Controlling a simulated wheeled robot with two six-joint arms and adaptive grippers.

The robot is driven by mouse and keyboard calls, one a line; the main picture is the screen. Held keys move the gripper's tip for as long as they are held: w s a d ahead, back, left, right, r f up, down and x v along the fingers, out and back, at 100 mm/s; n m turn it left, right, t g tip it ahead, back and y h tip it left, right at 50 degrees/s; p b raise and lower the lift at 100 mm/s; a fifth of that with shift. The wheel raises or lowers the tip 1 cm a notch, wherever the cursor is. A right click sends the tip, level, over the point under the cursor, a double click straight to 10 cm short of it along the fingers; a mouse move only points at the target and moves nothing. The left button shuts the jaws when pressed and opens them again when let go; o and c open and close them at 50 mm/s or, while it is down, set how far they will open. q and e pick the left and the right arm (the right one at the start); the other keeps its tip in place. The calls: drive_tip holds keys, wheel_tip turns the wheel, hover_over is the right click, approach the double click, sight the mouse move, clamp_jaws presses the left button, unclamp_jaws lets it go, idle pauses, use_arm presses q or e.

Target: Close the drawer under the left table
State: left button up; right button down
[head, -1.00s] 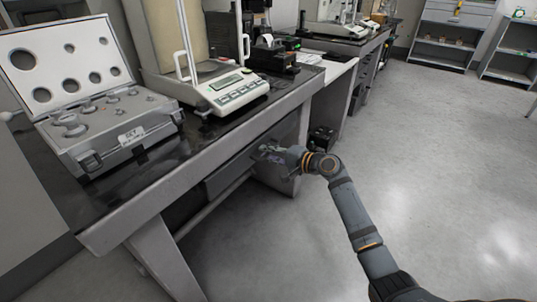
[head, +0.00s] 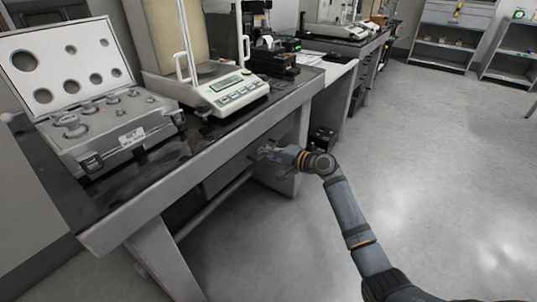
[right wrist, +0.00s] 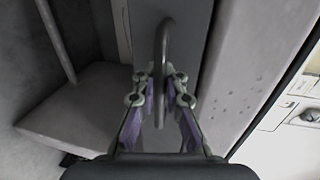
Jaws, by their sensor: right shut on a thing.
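The left table (head: 200,165) runs diagonally through the left of the head view. Its grey drawer (head: 222,178) sits below the dark top, with its front close to the table's frame; how flush it is I cannot tell. My right gripper (head: 268,154) is at the drawer front, its arm reaching in from the lower right. In the right wrist view, the fingers of my right gripper (right wrist: 160,92) are on both sides of the drawer's bar handle (right wrist: 162,50) and shut on it. The drawer front (right wrist: 185,30) lies behind the handle. My left gripper is not in view.
An open case of weights (head: 120,150) and a balance (head: 235,92) stand on the table. A slanted table leg (head: 160,255) and a low crossbar (head: 215,205) are below. The floor (head: 440,180) to the right is clear. Shelves (head: 445,45) stand far back.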

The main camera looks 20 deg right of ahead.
drive_tip(key=shift+w+a+r, duration=0.1)
drive_tip(key=shift+w+a, duration=0.7)
drive_tip(key=shift+w, duration=0.3)
drive_tip(key=c, duration=1.7)
unclamp_jaws()
drive_tip(key=v, duration=1.2)
